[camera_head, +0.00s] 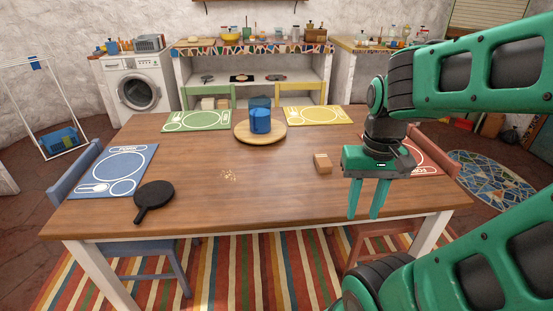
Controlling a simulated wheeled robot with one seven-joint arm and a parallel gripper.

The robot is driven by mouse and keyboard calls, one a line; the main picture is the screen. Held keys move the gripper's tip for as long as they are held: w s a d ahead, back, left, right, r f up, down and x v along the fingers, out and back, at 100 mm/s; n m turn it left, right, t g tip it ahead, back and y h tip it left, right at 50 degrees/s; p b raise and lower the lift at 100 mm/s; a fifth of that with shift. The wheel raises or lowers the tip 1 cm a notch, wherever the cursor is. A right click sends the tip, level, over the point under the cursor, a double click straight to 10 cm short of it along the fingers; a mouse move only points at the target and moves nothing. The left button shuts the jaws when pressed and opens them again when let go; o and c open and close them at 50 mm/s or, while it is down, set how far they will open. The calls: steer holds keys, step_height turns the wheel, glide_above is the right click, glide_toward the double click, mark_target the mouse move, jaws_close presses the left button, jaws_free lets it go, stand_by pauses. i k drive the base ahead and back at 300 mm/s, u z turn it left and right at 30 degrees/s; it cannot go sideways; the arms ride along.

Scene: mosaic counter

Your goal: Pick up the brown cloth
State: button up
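A small, light-brown, block-shaped item (323,163), which looks like the folded brown cloth, lies on the wooden table right of centre. My gripper (363,213) hangs fingers-down to the right of the brown item and nearer the camera. The two green fingers are apart with nothing between them. The gripper does not appear to touch the brown item, but its exact height above the table is hard to tell.
The table (260,190) also holds a round wooden board (240,133) with a blue object (261,121), a black pan (152,198), crumbs (229,175) and several placemats. A red placemat (425,160) is partly behind my gripper. Chairs surround the table.

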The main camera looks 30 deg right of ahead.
mark_target(323, 164)
steer(key=i, duration=0.85)
steer(key=z, duration=0.3)
